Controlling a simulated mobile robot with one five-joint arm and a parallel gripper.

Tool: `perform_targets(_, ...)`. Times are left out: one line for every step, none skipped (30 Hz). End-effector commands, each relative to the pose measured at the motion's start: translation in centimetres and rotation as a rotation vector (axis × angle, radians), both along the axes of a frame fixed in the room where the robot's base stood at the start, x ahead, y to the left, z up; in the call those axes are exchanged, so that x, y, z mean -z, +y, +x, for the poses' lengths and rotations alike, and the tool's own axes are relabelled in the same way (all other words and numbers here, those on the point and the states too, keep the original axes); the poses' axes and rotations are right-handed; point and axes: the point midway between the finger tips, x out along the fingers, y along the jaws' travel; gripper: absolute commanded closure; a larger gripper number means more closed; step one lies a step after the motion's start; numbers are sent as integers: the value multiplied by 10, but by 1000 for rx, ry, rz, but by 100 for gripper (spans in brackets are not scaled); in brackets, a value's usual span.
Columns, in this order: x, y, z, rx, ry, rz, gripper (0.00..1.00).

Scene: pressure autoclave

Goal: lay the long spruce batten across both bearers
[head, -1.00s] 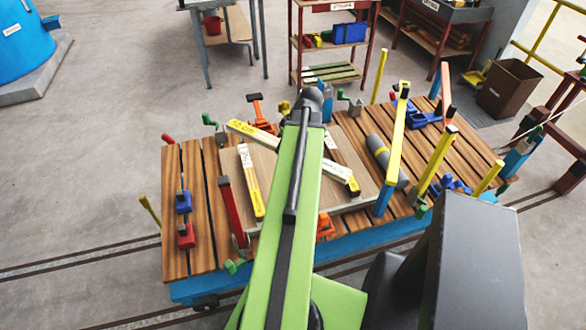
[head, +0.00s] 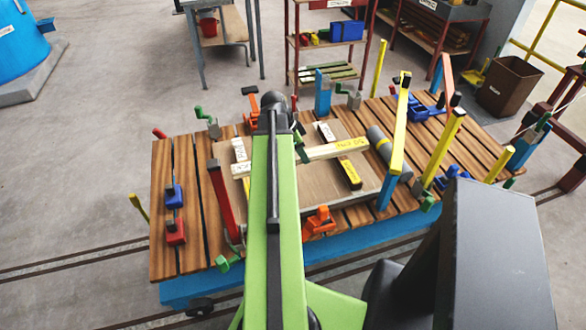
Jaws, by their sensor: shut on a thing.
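The long spruce batten (head: 324,151) runs nearly level across the picture, with yellow ends. Its right part passes over the right bearer (head: 350,174), and its left end passes over the left bearer (head: 239,152). I cannot tell whether it touches them or hangs just above. Both bearers lie on a brown board (head: 300,190) on the slatted bench. My green arm covers the batten's middle. My gripper (head: 301,148) is mostly hidden behind the arm; only a dark green part shows at the batten, and it is shut on it.
A red bar (head: 222,200) rises on the left. Orange (head: 318,222) and blue (head: 174,195) clamps sit around the bench. Bare slats show at far left.

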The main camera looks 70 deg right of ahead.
Motion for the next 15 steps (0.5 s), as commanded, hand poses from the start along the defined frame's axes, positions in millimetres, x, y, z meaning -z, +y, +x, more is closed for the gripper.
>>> perform_targets(2,1,2,-4,0,0,100)
perform_targets(2,1,2,-5,0,0,100)
perform_targets(2,1,2,-6,-1,-1,100)
perform_targets(2,1,2,-6,-1,-1,100)
perform_targets(5,1,2,-7,0,0,100)
perform_targets(9,1,2,-7,0,0,100)
perform_targets(14,1,2,-7,0,0,100)
perform_targets(20,1,2,-7,-1,0,100)
perform_targets(29,1,2,-7,-2,0,100)
perform_targets(36,1,2,-7,-2,0,100)
perform_targets(43,1,2,-8,-1,0,100)
perform_targets(52,1,3,-8,-1,0,100)
perform_targets(58,1,3,-8,-1,0,100)
perform_targets(63,1,3,-8,-1,0,100)
perform_targets(67,1,3,-8,-1,0,100)
